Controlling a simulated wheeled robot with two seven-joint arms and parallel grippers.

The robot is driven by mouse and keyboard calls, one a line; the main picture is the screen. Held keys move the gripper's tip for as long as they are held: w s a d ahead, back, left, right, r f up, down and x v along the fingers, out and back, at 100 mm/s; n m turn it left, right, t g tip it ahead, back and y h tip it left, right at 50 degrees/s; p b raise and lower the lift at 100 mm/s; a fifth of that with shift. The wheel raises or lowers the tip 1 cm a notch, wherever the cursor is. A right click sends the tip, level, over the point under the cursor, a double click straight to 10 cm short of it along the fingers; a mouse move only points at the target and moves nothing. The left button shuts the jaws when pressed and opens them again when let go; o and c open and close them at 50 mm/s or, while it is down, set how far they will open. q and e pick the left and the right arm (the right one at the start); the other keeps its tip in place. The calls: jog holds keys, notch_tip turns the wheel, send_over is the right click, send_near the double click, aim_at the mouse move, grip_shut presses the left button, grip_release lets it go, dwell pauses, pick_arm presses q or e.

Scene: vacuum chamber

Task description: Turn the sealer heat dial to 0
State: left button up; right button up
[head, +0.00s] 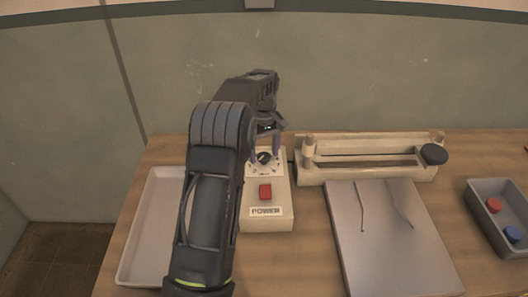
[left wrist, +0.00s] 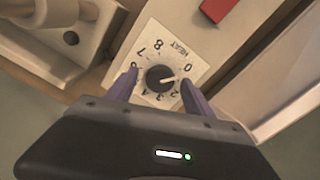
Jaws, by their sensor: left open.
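The heat dial (left wrist: 157,79) is a dark round knob on a white plate marked HEAT, with numbers around it. In the left wrist view its pale pointer mark faces right, between the 0 and the 2; a finger covers part of the scale there. In the head view the dial (head: 264,158) sits on top of the cream control box (head: 266,222), behind the red power switch (head: 265,192). My left gripper (left wrist: 158,80) is open, with one finger on each side of the dial; I cannot tell whether they touch it. My right gripper is not in view.
The sealer bar (head: 365,165) with a black knob (head: 434,154) stands right of the box. A pale board (head: 390,255) lies before it. A white tray (head: 148,235) is at left, partly behind my left arm. A grey bin (head: 490,225) with red and blue caps is at right.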

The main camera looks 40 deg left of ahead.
aim_at(264, 156)
pick_arm(q)
jog(key=shift+r+b, duration=0.45)
jog(key=shift+r, duration=3.45)
